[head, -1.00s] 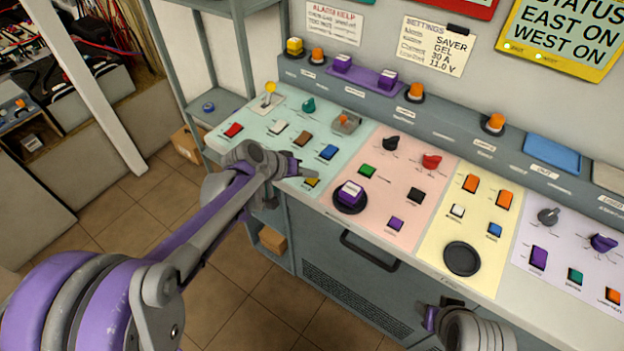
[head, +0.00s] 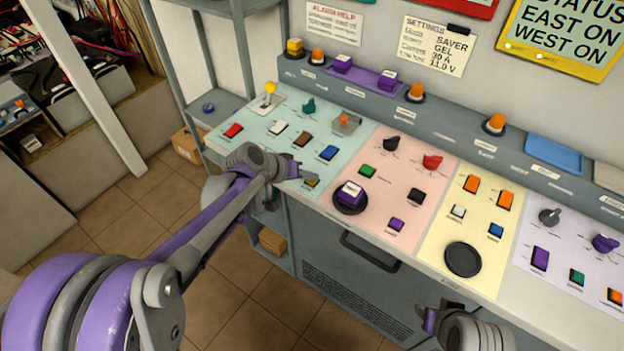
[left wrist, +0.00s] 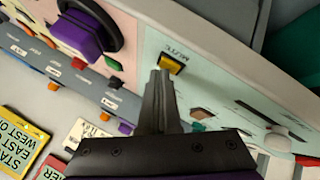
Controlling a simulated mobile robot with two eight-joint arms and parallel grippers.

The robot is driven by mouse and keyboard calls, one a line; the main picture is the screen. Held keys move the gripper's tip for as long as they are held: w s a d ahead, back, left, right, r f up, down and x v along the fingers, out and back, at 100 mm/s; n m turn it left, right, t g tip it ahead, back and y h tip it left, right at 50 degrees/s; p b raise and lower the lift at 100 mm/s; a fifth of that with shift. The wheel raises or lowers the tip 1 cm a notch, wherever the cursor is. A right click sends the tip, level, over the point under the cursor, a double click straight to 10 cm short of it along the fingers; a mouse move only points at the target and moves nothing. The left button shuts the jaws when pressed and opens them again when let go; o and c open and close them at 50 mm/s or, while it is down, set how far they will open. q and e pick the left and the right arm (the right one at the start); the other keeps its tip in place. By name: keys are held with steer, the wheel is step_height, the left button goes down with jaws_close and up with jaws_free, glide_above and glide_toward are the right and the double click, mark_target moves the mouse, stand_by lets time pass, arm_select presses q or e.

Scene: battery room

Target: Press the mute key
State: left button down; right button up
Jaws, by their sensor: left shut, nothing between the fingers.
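The mute key (left wrist: 172,63) is a yellow square key in a dark frame, with "MUTE" printed beside it in the left wrist view. In the head view it (head: 312,182) sits at the front edge of the pale green panel. My left gripper (head: 300,174) is shut and empty, just left of the key in that view. In the left wrist view the shut fingertips (left wrist: 160,72) appear right beside the key. I cannot tell whether they touch it. My right gripper (head: 429,320) shows only partly at the bottom, and its fingers are unclear.
Blue (head: 328,152), brown (head: 302,138), white (head: 278,127) and red (head: 233,130) keys share the green panel. A guarded orange switch (head: 345,122) stands behind them. A purple button on a black round base (head: 349,208) is on the pink panel to the right.

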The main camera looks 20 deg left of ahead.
mark_target(309, 183)
arm_select(q)
steer(key=shift+f, duration=0.15)
arm_select(e)
steer(key=shift+f, duration=0.1)
arm_select(q)
steer(key=shift+r+p, duration=0.5)
steer(key=shift+r, duration=0.45)
arm_select(e)
steer(key=shift+w+r, duration=0.2)
steer(key=shift+r, duration=0.55)
arm_select(q)
steer(key=shift+r+p, duration=0.3)
steer(key=shift+r, duration=0.2)
steer(key=shift+r+p, duration=1.15)
steer(key=shift+r, duration=0.9)
steer(key=shift+f, duration=0.1)
arm_select(e)
steer(key=r, duration=0.1)
steer(key=w+r, duration=0.1)
steer(key=r, duration=0.2)
steer(key=shift+w, duration=0.3)
steer(key=shift+s, duration=0.15)
